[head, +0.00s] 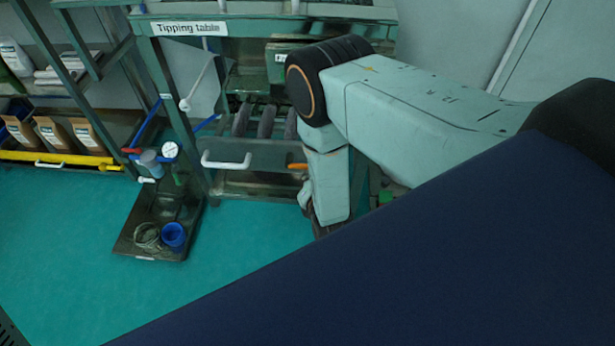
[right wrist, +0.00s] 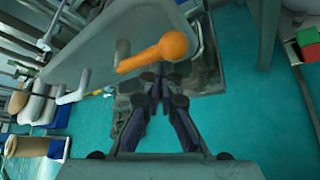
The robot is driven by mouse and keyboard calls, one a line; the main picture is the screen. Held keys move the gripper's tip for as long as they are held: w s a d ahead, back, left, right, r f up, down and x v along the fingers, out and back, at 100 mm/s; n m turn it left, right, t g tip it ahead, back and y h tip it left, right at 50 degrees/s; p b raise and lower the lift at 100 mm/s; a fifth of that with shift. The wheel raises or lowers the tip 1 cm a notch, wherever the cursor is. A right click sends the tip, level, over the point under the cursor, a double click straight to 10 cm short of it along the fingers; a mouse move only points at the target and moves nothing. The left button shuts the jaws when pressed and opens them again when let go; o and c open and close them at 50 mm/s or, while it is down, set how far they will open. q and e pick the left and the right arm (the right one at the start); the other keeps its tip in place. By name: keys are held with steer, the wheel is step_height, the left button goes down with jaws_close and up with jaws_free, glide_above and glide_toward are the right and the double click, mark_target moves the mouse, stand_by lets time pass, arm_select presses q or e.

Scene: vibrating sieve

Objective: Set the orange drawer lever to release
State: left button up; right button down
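The orange drawer lever (head: 297,166) sits at the right end of the grey drawer front (head: 258,154), under the tipping table. My right gripper (head: 322,226) hangs low beside the drawer, partly hidden behind my own arm. In the right wrist view the lever's round orange knob (right wrist: 173,46) and short arm stand out from the grey panel. The dark fingers of my right gripper (right wrist: 162,76) converge, tips close together, just below the knob in the picture. Nothing shows between them. I cannot tell whether they touch the lever. My left gripper is not in view.
A white handle (head: 226,161) projects from the drawer front. A dark floor tray (head: 152,228) holding a blue cup (head: 173,236) stands left of the drawer. A shelf with paper bags (head: 55,134) is at far left. Green floor in front is clear.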

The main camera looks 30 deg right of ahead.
steer(key=shift+w+d+r, duration=0.15)
steer(key=shift+w+r, duration=0.1)
